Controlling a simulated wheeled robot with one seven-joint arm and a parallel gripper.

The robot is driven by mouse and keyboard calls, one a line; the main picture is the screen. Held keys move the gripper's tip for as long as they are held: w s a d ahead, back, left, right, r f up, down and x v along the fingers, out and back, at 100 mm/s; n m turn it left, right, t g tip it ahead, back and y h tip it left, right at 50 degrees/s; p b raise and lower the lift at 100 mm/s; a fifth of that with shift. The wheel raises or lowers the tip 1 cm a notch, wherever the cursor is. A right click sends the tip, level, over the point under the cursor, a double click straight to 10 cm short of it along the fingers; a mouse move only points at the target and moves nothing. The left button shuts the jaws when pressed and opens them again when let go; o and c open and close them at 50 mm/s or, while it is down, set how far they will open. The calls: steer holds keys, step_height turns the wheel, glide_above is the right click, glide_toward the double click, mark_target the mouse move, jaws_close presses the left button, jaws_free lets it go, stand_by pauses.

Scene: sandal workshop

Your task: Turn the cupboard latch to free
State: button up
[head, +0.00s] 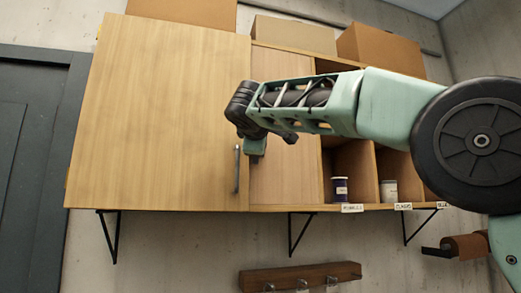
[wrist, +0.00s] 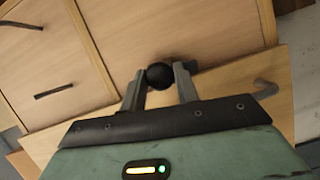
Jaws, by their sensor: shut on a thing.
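The wooden cupboard (head: 160,100) hangs on the wall, its wide door closed, with a vertical grey handle (head: 237,168) at the door's lower right. My gripper (head: 256,157) is in front of the narrow panel just right of that handle. In the wrist view, the two grey fingers of my gripper (wrist: 159,84) are shut on a round black knob (wrist: 158,75), one finger on each side. I take it for the latch's knob. The rest of the latch is mostly hidden by the fingers, so its turn angle cannot be told. In the head view my gripper hides it.
Boxes (head: 295,34) stand on top. A hook rail (head: 300,276) is on the wall below. A dark door (head: 35,150) is at the left.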

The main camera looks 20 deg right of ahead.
steer(key=shift+f+n+t+b, duration=0.1)
steer(key=shift+n+t+b, duration=0.3)
steer(key=shift+n, duration=0.4)
steer(key=o, duration=1)
steer(key=shift+c, duration=0.2)
steer(key=shift+h, duration=0.3)
steer(key=shift+s+a, duration=0.1)
steer(key=b+v, duration=0.6)
steer(key=v, duration=1.1)
steer(key=shift+b, duration=0.4)
